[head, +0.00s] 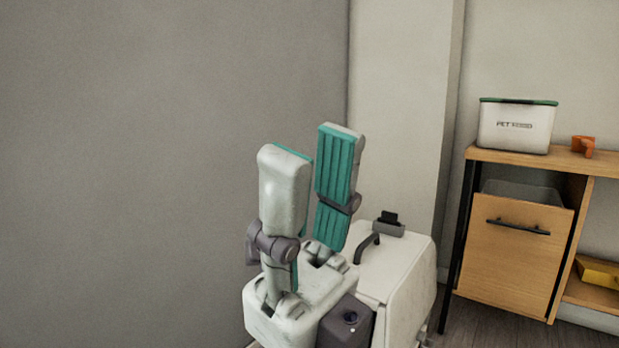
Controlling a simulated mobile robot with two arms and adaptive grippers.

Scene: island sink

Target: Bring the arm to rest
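My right gripper (313,150) stands in the lower middle of the head view, with its two pale grey fingers pointing up. The teal ribbed pad of one finger faces the camera side; the other finger shows mostly its pale back. A gap lies between the fingers. It is open, and I see nothing held in it. The gripper touches none of the furniture in the picture. My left gripper is not in view.
A wooden cabinet (515,250) stands at the right, with a white pet food box (515,127) and a small orange object (583,146) on top. A yellow object (598,270) lies on its lower shelf. A plain grey wall (150,170) fills the left.

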